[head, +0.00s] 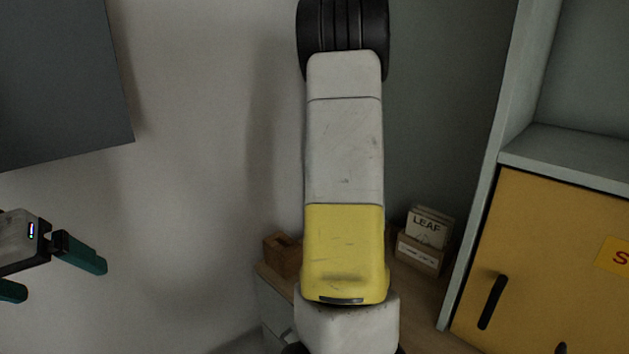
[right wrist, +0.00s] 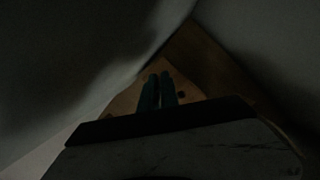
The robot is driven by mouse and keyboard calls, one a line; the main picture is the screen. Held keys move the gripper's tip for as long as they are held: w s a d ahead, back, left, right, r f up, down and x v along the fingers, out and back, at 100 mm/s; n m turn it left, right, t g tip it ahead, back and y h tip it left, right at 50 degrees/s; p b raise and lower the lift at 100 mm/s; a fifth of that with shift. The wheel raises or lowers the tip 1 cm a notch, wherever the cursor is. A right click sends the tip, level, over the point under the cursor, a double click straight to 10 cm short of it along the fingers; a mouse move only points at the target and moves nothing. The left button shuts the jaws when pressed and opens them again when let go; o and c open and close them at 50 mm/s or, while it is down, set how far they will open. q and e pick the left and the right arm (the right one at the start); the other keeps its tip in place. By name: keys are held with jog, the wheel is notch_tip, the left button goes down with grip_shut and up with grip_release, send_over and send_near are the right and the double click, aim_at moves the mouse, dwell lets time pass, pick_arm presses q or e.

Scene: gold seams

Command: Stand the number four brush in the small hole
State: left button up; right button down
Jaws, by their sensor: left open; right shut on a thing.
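In the head view my left gripper (head: 55,277) is open and empty at the left edge, its teal fingers apart, far from the counter. My right arm fills the middle of the head view and hides its own gripper. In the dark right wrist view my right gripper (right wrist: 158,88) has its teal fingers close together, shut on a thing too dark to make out. A wooden block (right wrist: 187,85) with a dark hole lies beyond the fingertips there. A small brown wooden block (head: 283,258) stands on the counter in the head view, partly behind my arm. I cannot make out a brush or its number.
A wooden box (head: 420,254) with cards marked LEAF stands on the counter (head: 420,310), right of my arm. A yellow-fronted cabinet (head: 540,250) bounds the right side. A pale wall (head: 200,150) lies behind on the left; a grey panel (head: 60,80) hangs at upper left.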

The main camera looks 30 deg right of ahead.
jog(key=c, duration=1.5)
grip_release()
jog(key=v, duration=0.8)
jog(key=shift+f, duration=0.1)
